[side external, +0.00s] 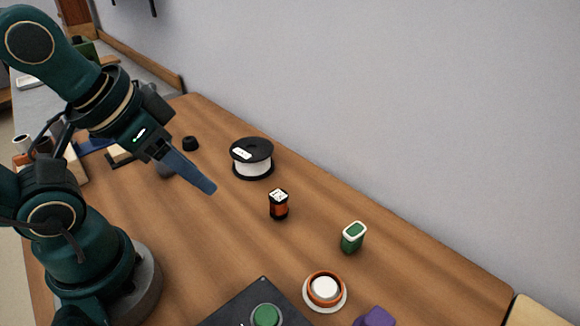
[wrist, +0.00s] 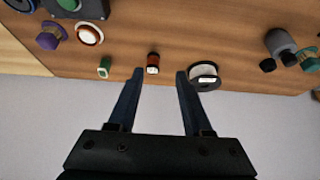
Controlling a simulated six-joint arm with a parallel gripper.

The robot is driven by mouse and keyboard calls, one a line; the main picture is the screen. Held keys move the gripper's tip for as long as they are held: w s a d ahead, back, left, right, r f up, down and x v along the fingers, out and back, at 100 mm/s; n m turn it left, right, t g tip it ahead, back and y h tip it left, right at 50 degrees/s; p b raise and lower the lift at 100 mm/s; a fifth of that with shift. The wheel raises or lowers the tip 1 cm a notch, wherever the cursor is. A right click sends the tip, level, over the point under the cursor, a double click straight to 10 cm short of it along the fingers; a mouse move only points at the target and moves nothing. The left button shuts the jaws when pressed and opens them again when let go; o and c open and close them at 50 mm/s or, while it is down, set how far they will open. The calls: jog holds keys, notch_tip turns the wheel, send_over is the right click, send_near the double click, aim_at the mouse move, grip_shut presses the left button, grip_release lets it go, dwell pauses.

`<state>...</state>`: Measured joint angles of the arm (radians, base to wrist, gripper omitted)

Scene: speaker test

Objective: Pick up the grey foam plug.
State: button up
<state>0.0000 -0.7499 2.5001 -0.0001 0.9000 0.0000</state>
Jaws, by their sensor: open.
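A grey rounded piece, which looks like the grey foam plug (wrist: 278,41), lies toward the upper right in the wrist view, with dark parts at its lower end. In the side view a grey shape (side external: 166,171) shows partly behind my gripper; I cannot tell its full form. My gripper (wrist: 160,74) is open and empty, its two blue fingers apart. In the side view my gripper (side external: 211,190) hangs above the table, pointing down to the right. In the wrist view the grey piece is outside the fingers, off to the right.
A small black knob (side external: 190,143) and a black-and-white spool (side external: 252,160) stand near the wall. An orange-black item (side external: 279,205), a green box (side external: 353,238), an orange cup on a saucer (side external: 324,289) and a purple thing (side external: 375,317) stand rightward. Wood between them is clear.

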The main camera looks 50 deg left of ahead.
jog(key=o, duration=0.7)
jog(key=w+a+f+m+g+y, duration=0.15)
jog(key=a+m+g+y, duration=0.25)
jog(key=a, duration=0.4)
jog(key=w+a+f+m+g+y, duration=0.1)
jog(key=w+a+m+g+y, duration=0.25)
jog(key=a, duration=0.45)
jog(key=a+f+m+g+y, duration=0.1)
jog(key=a+f+m, duration=0.1)
jog(key=f, duration=0.1)
jog(key=a+f+m+g+y, duration=0.1)
jog(key=a+f+m+y, duration=0.1)
jog(key=f, duration=0.1)
jog(key=a+f+m+g+y, duration=0.1)
jog(key=a+f+m+y, duration=0.1)
jog(key=f, duration=0.1)
jog(key=shift+w+a+f, duration=0.1)
jog(key=shift+w+a, duration=0.05)
jog(key=shift+w, duration=0.25)
jog(key=shift+s+a+f+g, duration=0.25)
jog(key=shift+s+a+f, duration=0.1)
jog(key=shift+a, duration=0.1)
jog(key=shift+x, duration=2.05)
